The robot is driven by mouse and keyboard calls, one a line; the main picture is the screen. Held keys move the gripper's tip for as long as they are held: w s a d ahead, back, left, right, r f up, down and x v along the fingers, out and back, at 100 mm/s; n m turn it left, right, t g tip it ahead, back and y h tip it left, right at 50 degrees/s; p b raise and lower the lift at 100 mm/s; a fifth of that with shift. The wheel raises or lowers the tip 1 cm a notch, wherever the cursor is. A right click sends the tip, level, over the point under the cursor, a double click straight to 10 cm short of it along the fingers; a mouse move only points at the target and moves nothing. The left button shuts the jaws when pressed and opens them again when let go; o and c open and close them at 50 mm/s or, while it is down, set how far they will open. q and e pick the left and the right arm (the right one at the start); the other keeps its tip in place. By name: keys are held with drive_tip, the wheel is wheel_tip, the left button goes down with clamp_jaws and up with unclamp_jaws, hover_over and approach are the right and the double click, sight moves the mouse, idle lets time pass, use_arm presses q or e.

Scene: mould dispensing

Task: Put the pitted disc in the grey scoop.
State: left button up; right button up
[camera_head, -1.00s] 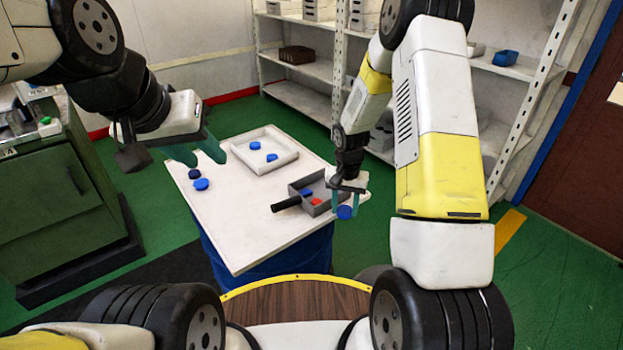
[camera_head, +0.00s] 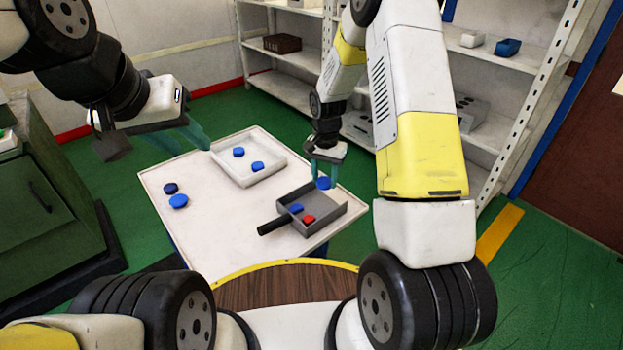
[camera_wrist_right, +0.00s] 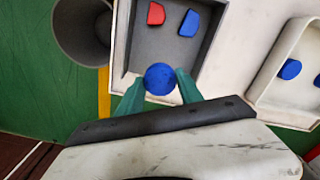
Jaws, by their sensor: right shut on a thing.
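My right gripper (camera_head: 322,172) is shut on a blue disc (camera_head: 323,183) and holds it by the far wall of the grey scoop (camera_head: 330,214). In the right wrist view the disc (camera_wrist_right: 160,79) has a rough, pitted-looking face and sits between the teal fingertips. It overlaps the scoop's edge there; its height above the scoop is unclear. The scoop lies on the table with its black handle to the left and holds a blue piece (camera_head: 297,208) and a red piece (camera_head: 308,219). My left gripper (camera_head: 185,138) is open and empty over the table's far left side.
A white tray (camera_head: 250,180) with two blue discs stands at the back of the white table (camera_head: 225,225). Two more blue discs, one darker (camera_head: 170,188) and one brighter (camera_head: 178,201), lie at the left. The table's front left is clear. Shelves (camera_head: 290,92) stand behind.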

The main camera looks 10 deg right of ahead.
hover_over(323, 204)
wheel_tip(323, 204, down, 4)
drive_tip(key=shift+s+f, duration=0.1)
drive_tip(key=shift+f, duration=1.8)
drive_tip(key=shift+f, duration=0.1)
drive_tip(key=o, duration=1.4)
